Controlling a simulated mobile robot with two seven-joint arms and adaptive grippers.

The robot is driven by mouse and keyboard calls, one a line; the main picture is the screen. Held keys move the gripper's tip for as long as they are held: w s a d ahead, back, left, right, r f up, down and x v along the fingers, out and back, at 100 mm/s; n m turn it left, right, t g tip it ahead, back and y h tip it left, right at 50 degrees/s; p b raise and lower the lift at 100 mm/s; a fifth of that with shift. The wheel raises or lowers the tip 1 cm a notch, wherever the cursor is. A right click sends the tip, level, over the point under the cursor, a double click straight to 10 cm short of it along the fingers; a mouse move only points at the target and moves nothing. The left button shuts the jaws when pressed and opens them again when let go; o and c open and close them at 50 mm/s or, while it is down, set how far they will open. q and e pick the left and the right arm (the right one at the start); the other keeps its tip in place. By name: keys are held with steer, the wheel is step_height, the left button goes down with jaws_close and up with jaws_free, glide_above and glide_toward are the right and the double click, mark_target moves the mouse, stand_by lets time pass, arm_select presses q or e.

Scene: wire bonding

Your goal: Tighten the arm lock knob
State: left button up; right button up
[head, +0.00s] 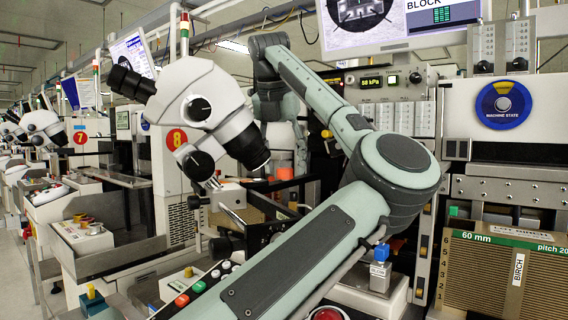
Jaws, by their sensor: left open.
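A white stereo microscope (200,100) stands left of centre in the head view, with black knobs on its body. One black knob (199,109) is on its side, and a larger one (198,165) is lower down. A small black knob (195,202) sits below the head by a metal bar. I cannot tell which is the arm lock knob. My left arm crosses the front, bends at the right and reaches back behind the microscope. My left gripper (300,160) is small and partly hidden there, apart from the front knobs, and open. My right gripper is not in view.
A control panel with coloured buttons (182,300) is at the front. A slotted brown magazine (500,275) stands at the right, below a blue machine-state dial (503,104). A monitor (400,22) hangs above. More stations line the left. Space around the microscope is crowded.

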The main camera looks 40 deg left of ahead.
arm_select(q)
steer(key=v, duration=1.1)
steer(key=shift+r, duration=0.3)
steer(key=shift+s+f, duration=0.1)
steer(key=shift+s, duration=0.05)
